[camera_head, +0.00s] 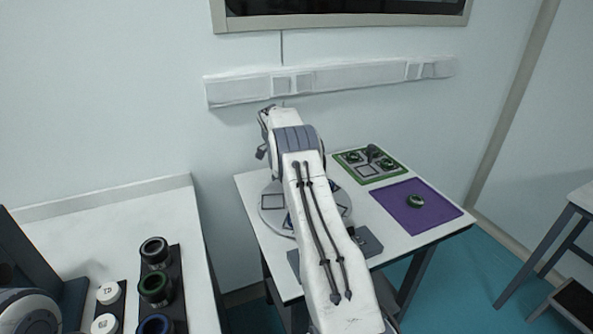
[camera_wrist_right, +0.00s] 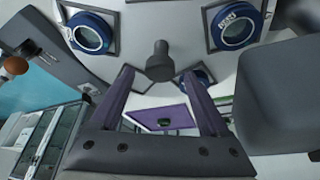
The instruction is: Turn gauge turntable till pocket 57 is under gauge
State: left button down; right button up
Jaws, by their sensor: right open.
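The gauge turntable (camera_head: 268,221) is a pale grey disc on the white table, largely hidden behind my right arm in the head view. In the right wrist view, the turntable (camera_wrist_right: 188,45) carries square pockets with blue rings (camera_wrist_right: 90,32), (camera_wrist_right: 236,26). A marking on the right ring is too small to read. A dark upright knob (camera_wrist_right: 160,60) stands between and just beyond the tips of my right gripper (camera_wrist_right: 158,76), which is open and apparently not gripping it. The gauge cannot be made out for certain. My left gripper is out of view.
A purple mat (camera_head: 440,214) with one green-ringed part and a green-edged tray (camera_head: 342,158) lie right of the turntable. A dark block (camera_head: 368,242) sits near the front edge. The left bench (camera_head: 95,225) holds several rings and white caps.

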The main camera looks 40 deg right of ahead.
jog(key=p+v, duration=0.2)
jog(key=v, duration=0.7)
jog(key=shift+r, duration=0.15)
